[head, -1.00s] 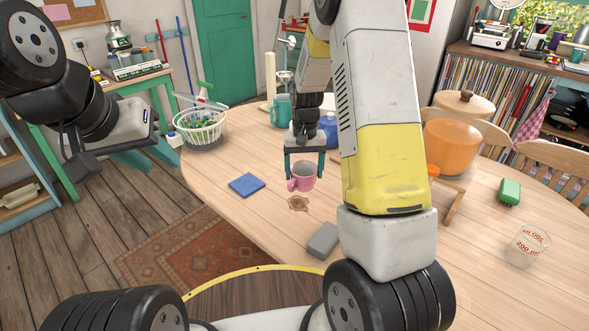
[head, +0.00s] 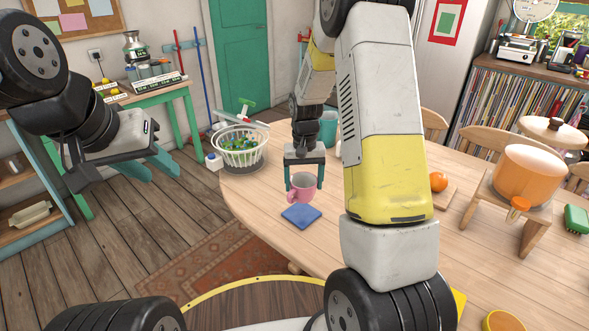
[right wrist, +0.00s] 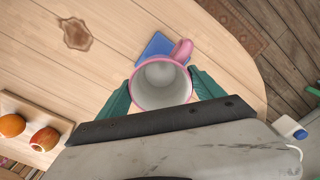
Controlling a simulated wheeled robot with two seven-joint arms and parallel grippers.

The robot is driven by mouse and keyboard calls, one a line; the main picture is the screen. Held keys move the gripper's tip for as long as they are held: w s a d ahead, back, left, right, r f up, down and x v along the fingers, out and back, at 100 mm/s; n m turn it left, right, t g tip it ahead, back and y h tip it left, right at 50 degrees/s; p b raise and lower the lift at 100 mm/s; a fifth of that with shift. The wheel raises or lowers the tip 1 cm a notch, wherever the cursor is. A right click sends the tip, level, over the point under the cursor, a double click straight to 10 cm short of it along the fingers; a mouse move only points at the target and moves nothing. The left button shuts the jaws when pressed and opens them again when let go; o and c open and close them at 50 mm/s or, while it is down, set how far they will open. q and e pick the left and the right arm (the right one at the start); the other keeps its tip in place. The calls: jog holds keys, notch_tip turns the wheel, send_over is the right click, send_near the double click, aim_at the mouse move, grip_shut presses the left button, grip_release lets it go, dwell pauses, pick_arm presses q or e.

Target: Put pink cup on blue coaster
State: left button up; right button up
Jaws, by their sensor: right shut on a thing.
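The pink cup (head: 301,192) is upright between the teal fingers of my right gripper (head: 305,187), which is shut on it. In the right wrist view, the cup (right wrist: 162,84) shows its pale inside, with its pink handle towards the top right. The flat blue coaster (head: 301,217) lies on the table, just below the cup in the head view. In the right wrist view, the cup and handle partly cover the coaster (right wrist: 153,50). The exact gap between them is unclear. My left gripper (head: 148,165) is off to the left, away from the table; its finger opening is unclear.
The round wooden table (head: 262,196) has free surface around the coaster. A teal mug (head: 328,130) stands behind my right gripper. An orange pot (head: 527,172) sits on a wooden stand at the right. My right arm hides the table's middle.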

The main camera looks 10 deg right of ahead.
aim_at(302, 199)
jog(key=shift+w+a, duration=0.15)
jog(key=shift+f, duration=0.1)
jog(key=shift+f, duration=2.45)
jog(key=shift+f, duration=0.1)
jog(key=shift+f, duration=0.65)
jog(key=shift+f, duration=0.2)
jog(key=o, duration=1.6)
jog(key=shift+r, duration=3.95)
